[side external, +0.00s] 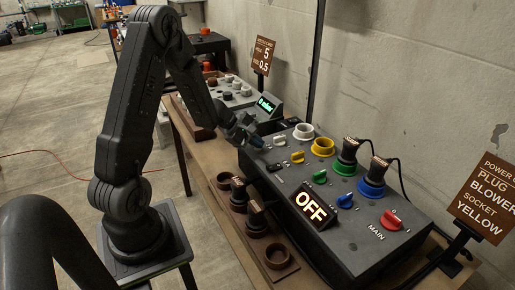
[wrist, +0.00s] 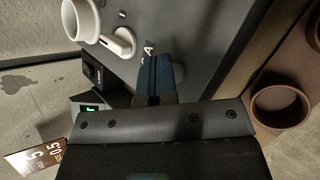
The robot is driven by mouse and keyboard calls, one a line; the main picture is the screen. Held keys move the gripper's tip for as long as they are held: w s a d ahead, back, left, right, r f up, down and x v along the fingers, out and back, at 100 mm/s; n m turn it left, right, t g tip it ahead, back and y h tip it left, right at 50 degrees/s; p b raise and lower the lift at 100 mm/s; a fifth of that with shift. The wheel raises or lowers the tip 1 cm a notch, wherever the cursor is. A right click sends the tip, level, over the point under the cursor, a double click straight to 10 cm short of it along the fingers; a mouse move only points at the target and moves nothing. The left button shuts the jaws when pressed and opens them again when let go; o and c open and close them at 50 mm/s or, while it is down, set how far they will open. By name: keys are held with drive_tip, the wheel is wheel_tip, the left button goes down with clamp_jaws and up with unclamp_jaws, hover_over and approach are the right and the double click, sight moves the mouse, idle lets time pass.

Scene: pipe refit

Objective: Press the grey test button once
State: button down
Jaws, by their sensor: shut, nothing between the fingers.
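My gripper (side external: 243,134) is shut and empty at the far left end of the grey power box (side external: 352,228). In the wrist view its closed blue-grey fingers (wrist: 155,78) are over the box top, beside a white switch lever (wrist: 118,42) and a printed letter. A small grey rounded part (wrist: 179,73) shows partly behind the fingers; I cannot tell if it is the test button. Contact between the fingertips and the box cannot be told. A second control panel behind has a green "0 mbar" display (side external: 266,105) and several small knobs, too small to pick out a grey button.
The box carries white, yellow, green and blue sockets, black plugs with cables, a lit OFF sign (side external: 313,207) and a red MAIN switch (side external: 391,220). Brown ring holders (side external: 277,256) stand along the table's front edge.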

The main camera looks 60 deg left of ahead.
idle(0.3)
drive_tip(key=shift+r, duration=0.8)
drive_tip(key=shift+r, duration=2.55)
drive_tip(key=s+d+r+m+g, duration=0.25)
drive_tip(key=d+r+m, duration=0.3)
drive_tip(key=d, duration=0.35)
drive_tip(key=s+d+r+m+g, duration=0.1)
drive_tip(key=s+d+r+m, duration=0.35)
drive_tip(key=d+m, duration=0.4)
drive_tip(key=s+d+r+m+y, duration=0.1)
drive_tip(key=s+d+m+y, duration=0.1)
drive_tip(key=s, duration=0.4)
drive_tip(key=s+d+r+m+y, duration=0.1)
drive_tip(key=s+d+r+m, duration=0.1)
drive_tip(key=s+d+m, duration=0.2)
drive_tip(key=s+m, duration=0.2)
drive_tip(key=shift+s+r+t+y, duration=0.15)
drive_tip(key=shift+s+t+y, duration=0.15)
drive_tip(key=shift+t+y, duration=0.1)
